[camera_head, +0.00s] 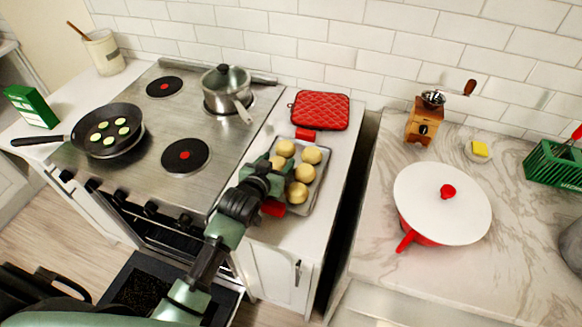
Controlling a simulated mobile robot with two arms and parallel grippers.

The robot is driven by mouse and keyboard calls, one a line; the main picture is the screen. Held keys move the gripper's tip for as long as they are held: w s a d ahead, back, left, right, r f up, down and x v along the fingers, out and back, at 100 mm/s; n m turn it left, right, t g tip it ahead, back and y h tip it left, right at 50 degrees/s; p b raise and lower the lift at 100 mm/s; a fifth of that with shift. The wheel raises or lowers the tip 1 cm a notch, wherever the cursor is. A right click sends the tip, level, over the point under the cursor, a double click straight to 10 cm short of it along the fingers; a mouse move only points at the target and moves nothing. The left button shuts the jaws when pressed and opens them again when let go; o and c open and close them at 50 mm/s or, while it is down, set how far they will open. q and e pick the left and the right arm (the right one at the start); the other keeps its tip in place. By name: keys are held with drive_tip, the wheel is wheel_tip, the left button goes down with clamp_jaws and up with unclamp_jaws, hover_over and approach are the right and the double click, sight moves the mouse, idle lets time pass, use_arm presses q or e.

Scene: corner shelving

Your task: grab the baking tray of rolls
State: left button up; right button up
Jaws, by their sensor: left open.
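A grey baking tray (320,176) with several golden rolls (311,155) lies on the white counter (338,150) right of the stove. Red grips show at its far end (306,134) and its near end (272,209). My left gripper (272,172) is open at the tray's left side, beside the rolls. It covers part of the tray's left edge, and I cannot tell whether it touches the tray. My right gripper is not in view.
A red quilted pad (320,110) lies behind the tray. The stove (150,175) holds a lidded pot (225,88) and a frying pan (108,130). A dark gap separates the counter from the marble worktop (375,225), which bears a white-lidded red pan (440,205) and a wooden grinder (423,125).

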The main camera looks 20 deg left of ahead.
use_arm(q)
clamp_jaws()
drive_tip(key=shift+r, duration=0.1)
drive_tip(key=shift+r, duration=0.1)
